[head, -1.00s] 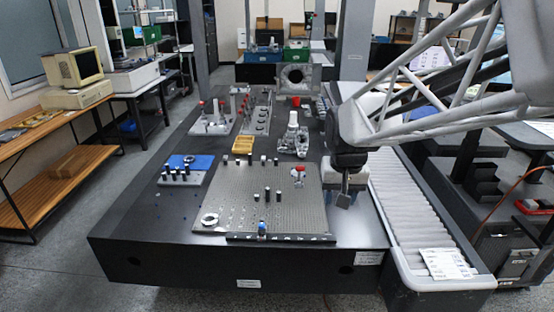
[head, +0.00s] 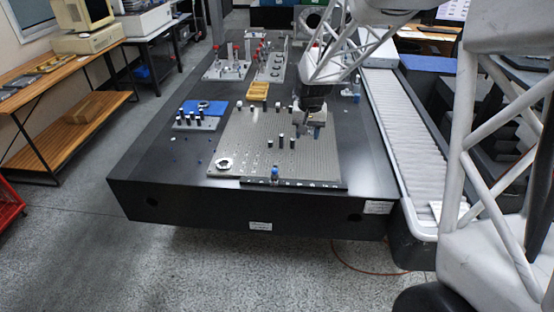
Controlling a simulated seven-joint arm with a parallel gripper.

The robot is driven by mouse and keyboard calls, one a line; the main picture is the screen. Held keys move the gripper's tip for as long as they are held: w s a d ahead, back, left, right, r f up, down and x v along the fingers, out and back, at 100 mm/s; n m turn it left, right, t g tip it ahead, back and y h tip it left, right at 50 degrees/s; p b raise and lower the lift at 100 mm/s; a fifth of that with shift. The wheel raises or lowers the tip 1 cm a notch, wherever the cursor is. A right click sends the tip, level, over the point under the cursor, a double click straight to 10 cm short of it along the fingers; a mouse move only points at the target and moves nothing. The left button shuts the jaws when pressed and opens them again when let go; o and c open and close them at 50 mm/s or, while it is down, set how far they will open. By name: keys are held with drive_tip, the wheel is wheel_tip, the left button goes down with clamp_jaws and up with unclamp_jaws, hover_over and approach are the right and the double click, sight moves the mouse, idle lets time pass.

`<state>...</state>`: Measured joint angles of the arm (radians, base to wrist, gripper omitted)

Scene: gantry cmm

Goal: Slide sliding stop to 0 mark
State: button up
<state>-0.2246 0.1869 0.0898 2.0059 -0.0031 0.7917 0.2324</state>
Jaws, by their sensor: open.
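The sliding stop (head: 275,174), a small blue-topped piece, appears to sit on the dark rail (head: 315,185) along the front edge of the perforated plate (head: 235,145). It is left of the rail's middle. Small pale marks run along the rail, but I cannot read them or tell which is the 0 mark. My gripper (head: 307,131) is open and points down over the back right part of the plate, behind and to the right of the stop. It is apart from the stop, and nothing shows between its fingers.
Several dark pegs (head: 283,142) stand on the plate near my gripper. A white ring (head: 224,164) lies at its front left. The black table's front strip (head: 170,190) is clear.

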hover_over(275, 164)
drive_tip(key=shift+g, duration=0.4)
wheel_tip(275, 164, down, 17)
drive_tip(key=shift+r, duration=0.15)
drive_tip(key=shift+f, duration=3.9)
clamp_jaws()
